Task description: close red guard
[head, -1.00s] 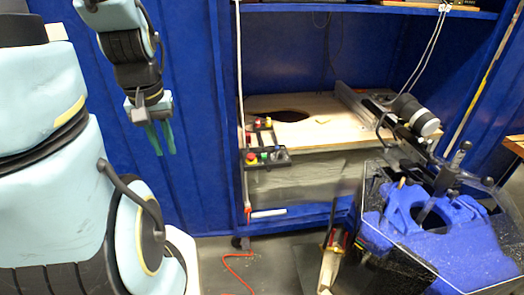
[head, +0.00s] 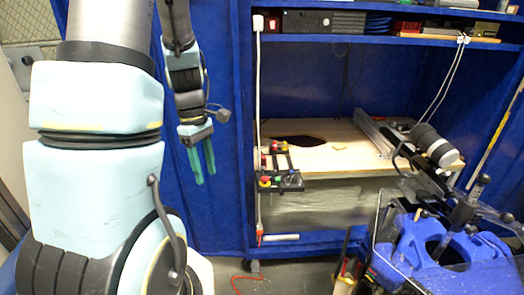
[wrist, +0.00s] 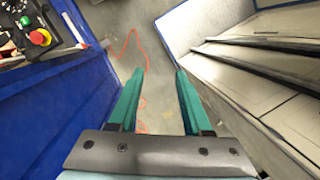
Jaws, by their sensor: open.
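My gripper (head: 204,178) hangs with its green fingers pointing down, in front of the blue wall and left of the control panel (head: 291,187). In the wrist view my gripper (wrist: 159,72) is open, with nothing between its fingers. The panel carries a red button on a yellow base (head: 265,181) and a green button (head: 277,179). The red button also shows in the wrist view (wrist: 40,37), at the top left, apart from the fingers. Small red parts (head: 283,147) sit on the frame above the panel. I cannot tell which part is the red guard or whether it is open.
A wooden tabletop (head: 350,160) with a dark hole (head: 299,141) lies behind the panel. A blue machine with a clear cover (head: 455,255) stands at the lower right. A red cable (wrist: 125,50) lies on the grey floor. A white-and-grey cabinet (wrist: 260,70) is right of the fingers.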

